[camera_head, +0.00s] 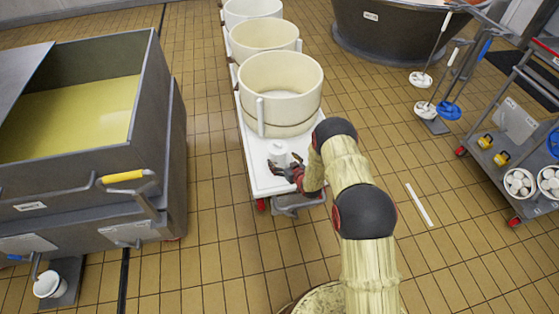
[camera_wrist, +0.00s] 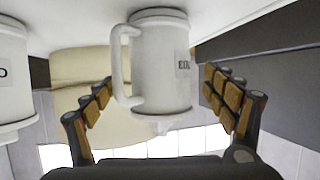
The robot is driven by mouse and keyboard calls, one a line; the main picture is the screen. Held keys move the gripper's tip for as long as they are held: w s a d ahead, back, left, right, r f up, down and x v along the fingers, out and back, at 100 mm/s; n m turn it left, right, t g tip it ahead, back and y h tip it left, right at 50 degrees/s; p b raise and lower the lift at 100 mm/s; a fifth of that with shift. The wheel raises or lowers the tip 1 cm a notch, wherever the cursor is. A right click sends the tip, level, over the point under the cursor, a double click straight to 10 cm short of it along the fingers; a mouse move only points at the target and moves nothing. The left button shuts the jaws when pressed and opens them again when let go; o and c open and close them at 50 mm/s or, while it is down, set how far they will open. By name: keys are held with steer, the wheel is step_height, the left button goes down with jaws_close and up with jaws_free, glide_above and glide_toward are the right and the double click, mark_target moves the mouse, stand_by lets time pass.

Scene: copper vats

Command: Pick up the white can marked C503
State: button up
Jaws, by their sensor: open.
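A white can (camera_head: 278,150) stands on the near end of a white cart (camera_head: 262,178) in the head view. In the wrist view, a white can (camera_wrist: 160,65) with a side handle and a small label sits between my fingers; the label is too blurred to read surely. The wrist picture looks upside down, with the white surface at the top. My gripper (camera_head: 284,168) is open at the can in the head view. In the wrist view my gripper (camera_wrist: 160,88) has a finger on each side of the can, with gaps visible.
Another white can (camera_wrist: 12,75) with a partly cut label shows at the wrist view's left edge. Several cream tubs (camera_head: 280,85) stand behind on the cart. A metal vat (camera_head: 85,190) of yellow liquid is left, a tool trolley (camera_head: 515,125) right. Tiled floor between is mostly clear.

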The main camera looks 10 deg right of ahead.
steer(key=b+x, duration=0.1)
steer(key=x, duration=0.3)
steer(key=shift+w+f, duration=0.15)
steer(key=shift+w, duration=0.05)
steer(key=shift+c, duration=0.5)
steer(key=c, duration=1.1)
steer(key=shift+c, duration=0.4)
